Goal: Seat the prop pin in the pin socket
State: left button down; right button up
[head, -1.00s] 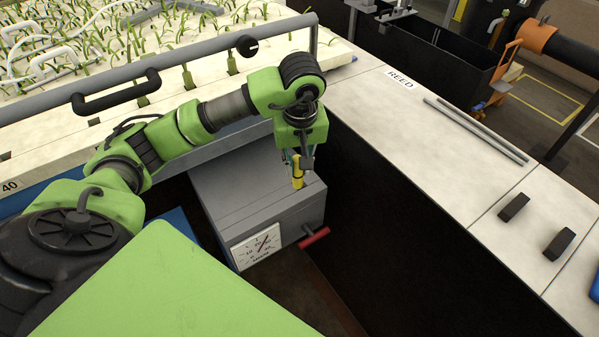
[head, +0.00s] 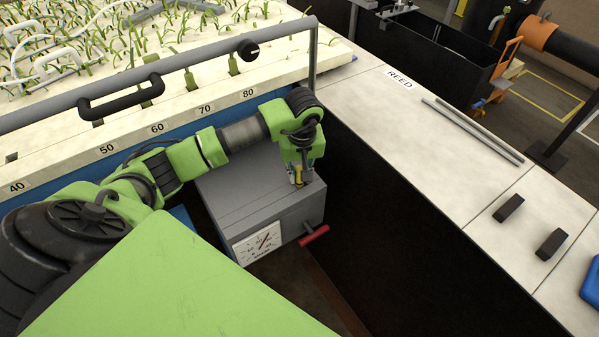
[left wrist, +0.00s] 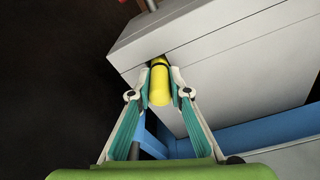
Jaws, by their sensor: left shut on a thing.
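The prop pin (left wrist: 160,84), yellow with a dark band, is held between the two fingertips of my left gripper (left wrist: 160,80) in the left wrist view. In the head view my left gripper (head: 300,180) points down over the right end of the grey box's top, and a bit of the yellow pin (head: 299,177) shows between its fingers. The grey box (head: 245,200) has a white dial on its front. The pin's lower end is hidden, and I cannot make out the pin socket or whether the pin touches it. My right gripper is out of view.
A red handle (head: 315,236) sticks out from the box's front. A grey rail (head: 160,65) runs along the plant tray at the back.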

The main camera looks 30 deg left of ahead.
pick_arm(q)
jog(key=shift+f, duration=0.15)
jog(key=c, duration=1.9)
grip_release()
jog(key=shift+r, duration=0.4)
notch_tip(320, 180, up, 11)
jog(key=s+d+b, duration=0.1)
jog(key=b, duration=0.1)
jog(key=shift+d+r, duration=0.15)
jog(key=shift+r, duration=0.05)
jog(key=shift+s, duration=0.1)
